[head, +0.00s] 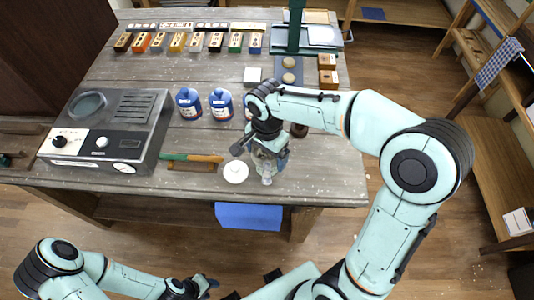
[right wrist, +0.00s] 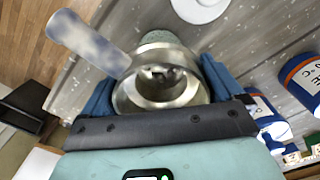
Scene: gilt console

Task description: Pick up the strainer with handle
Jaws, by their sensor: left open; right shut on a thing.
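The strainer (head: 266,166) is near the front edge of the workbench, partly hidden under my right gripper in the head view. In the right wrist view its shiny round metal bowl (right wrist: 160,88) sits between the blue fingers, and its pale blue-grey handle (right wrist: 88,42) points to the upper left. My right gripper (head: 270,149) is shut on the strainer from above. I cannot tell whether the strainer touches the bench. My left gripper (head: 203,287) is open and empty, low at the bottom of the head view, off the bench.
A white round lid-like piece (head: 236,172) lies close left of the strainer. A tool with green and orange parts (head: 190,159) and a grey machine (head: 110,122) are to the left. The bench's front right corner (head: 335,185) is clear.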

